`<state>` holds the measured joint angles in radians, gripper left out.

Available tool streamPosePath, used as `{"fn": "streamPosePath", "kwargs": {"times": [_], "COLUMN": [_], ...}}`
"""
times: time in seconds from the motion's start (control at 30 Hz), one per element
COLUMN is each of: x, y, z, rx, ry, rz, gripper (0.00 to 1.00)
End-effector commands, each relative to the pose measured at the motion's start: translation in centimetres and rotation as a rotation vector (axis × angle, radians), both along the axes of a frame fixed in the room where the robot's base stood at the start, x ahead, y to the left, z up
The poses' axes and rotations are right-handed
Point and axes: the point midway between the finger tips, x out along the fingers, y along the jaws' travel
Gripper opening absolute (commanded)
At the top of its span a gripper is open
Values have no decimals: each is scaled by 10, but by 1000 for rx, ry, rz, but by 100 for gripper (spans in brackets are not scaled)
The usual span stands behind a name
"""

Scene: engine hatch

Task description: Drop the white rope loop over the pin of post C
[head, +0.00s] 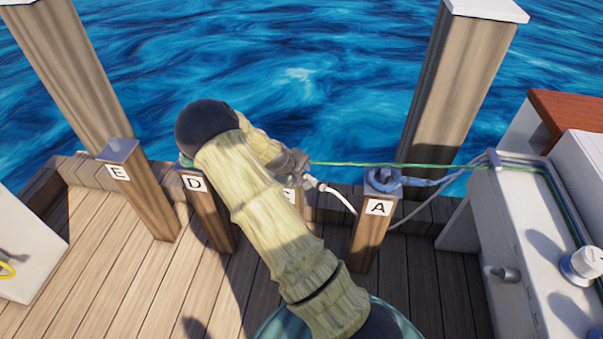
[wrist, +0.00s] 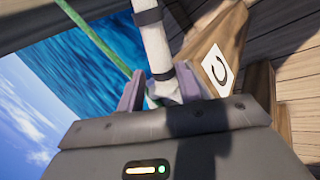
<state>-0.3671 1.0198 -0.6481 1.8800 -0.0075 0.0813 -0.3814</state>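My gripper (head: 292,163) is out past the row of posts' tops, seen from behind my arm in the head view. In the wrist view my gripper (wrist: 160,92) is shut on the white rope (wrist: 155,40), at a part with dark bands. The white rope also shows in the head view (head: 330,191), running right from my gripper towards post A. Post C (wrist: 212,48) is close on the right in the wrist view, its label readable. In the head view a mostly covered post with a label (head: 290,195) is behind my arm. The loop's opening and the pin are hidden.
A green rope (head: 400,164) runs taut past my gripper to the boat (head: 505,230) at right. Post D (head: 208,212) and post E (head: 140,195) stand left. Tall pilings (head: 455,80) rise behind. Deck planks are clear.

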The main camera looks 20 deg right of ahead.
Motion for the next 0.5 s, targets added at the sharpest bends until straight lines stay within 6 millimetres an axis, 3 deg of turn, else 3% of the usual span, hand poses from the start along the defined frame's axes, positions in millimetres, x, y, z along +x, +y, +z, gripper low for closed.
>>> {"fn": "streamPosePath", "kwargs": {"times": [0.03,0.3,0.5], "x": [-2,-4,-7], "y": [6,4,10], "z": [-7,-7,4], "rx": [9,8,8], "ry": [12,15,15], "rz": [5,-1,1], "gripper": [50,50,50]}}
